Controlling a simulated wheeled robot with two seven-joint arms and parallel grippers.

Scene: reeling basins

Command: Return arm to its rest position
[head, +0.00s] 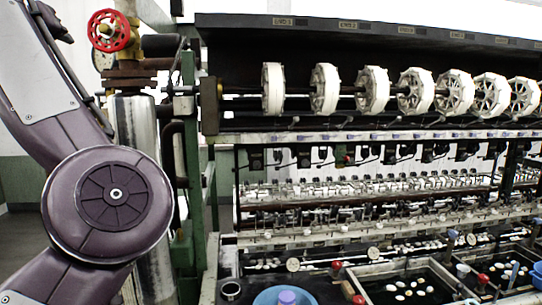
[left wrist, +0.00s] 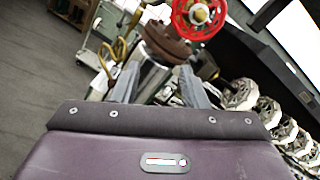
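My left arm (head: 110,205) fills the left side of the head view, bent at a large round purple joint. Its upper link runs up to the top left edge; I cannot make out the fingertips in that view. In the left wrist view my left gripper (left wrist: 158,90) shows two grey fingers standing apart, with nothing held between them. Beyond the fingers are a metal pipe and a red valve wheel, at some distance. My right arm and gripper are in neither view.
The red valve wheel (head: 109,31) tops a thick silver pipe (head: 137,130) close behind my left arm. A reeling machine with several white reels (head: 325,89) fills the right. Basins with a blue bowl (head: 285,297) stand at the bottom. Open floor (left wrist: 40,60) shows left in the wrist view.

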